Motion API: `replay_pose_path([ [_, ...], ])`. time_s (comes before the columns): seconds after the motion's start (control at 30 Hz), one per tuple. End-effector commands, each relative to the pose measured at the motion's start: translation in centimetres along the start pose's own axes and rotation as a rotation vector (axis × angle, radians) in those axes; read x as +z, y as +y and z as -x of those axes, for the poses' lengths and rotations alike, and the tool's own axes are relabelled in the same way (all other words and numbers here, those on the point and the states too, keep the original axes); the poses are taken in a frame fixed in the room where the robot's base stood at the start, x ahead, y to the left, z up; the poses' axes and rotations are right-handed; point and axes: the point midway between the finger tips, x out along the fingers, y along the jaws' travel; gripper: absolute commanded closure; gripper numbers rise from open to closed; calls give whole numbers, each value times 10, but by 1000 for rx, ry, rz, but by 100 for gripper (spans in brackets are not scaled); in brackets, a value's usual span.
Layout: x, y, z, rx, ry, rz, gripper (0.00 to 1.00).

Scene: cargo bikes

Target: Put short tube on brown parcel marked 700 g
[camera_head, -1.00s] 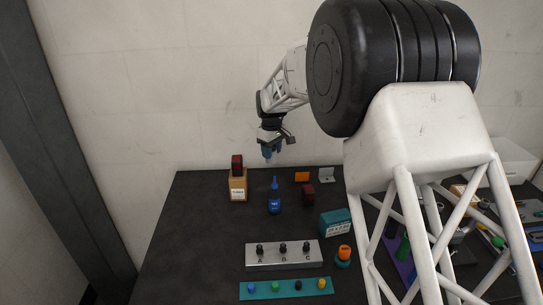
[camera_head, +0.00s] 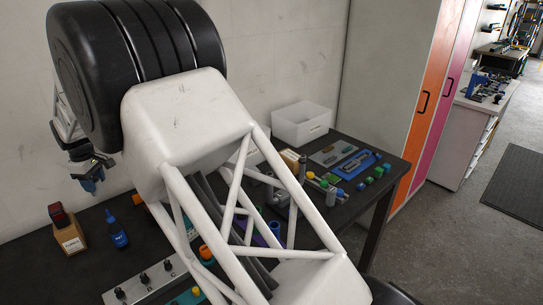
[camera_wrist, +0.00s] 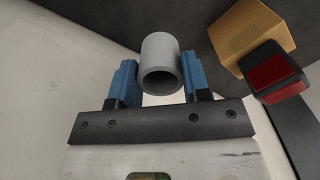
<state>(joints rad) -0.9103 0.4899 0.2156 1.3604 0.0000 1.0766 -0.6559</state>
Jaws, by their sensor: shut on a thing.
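My gripper (camera_wrist: 160,88) has blue fingers shut on a short grey tube (camera_wrist: 161,48), whose open end faces the wrist camera. In the head view my gripper (camera_head: 92,184) hangs above the dark table at the left; the tube cannot be made out there. A brown parcel (camera_head: 71,239) stands on the table, below my gripper and slightly left in the picture. Its label is too small to read. A red and black block (camera_head: 58,214) sits on top of it. In the wrist view the parcel (camera_wrist: 248,30) and block (camera_wrist: 275,76) are at the upper right, apart from the tube.
A blue bottle (camera_head: 118,234) stands right of the parcel. A grey panel with black knobs (camera_head: 144,281) lies nearer. My arm hides the table's middle. A white bin (camera_head: 302,125) and several small coloured parts occupy the right end.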

Motion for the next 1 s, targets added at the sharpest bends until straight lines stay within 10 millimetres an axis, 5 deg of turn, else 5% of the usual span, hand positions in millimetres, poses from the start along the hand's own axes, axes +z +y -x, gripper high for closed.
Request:
replay_pose_path([
  [0.53,0,0,108,2,3,0,86],
  [1.0,78,82,106,1,1,-207,86],
])
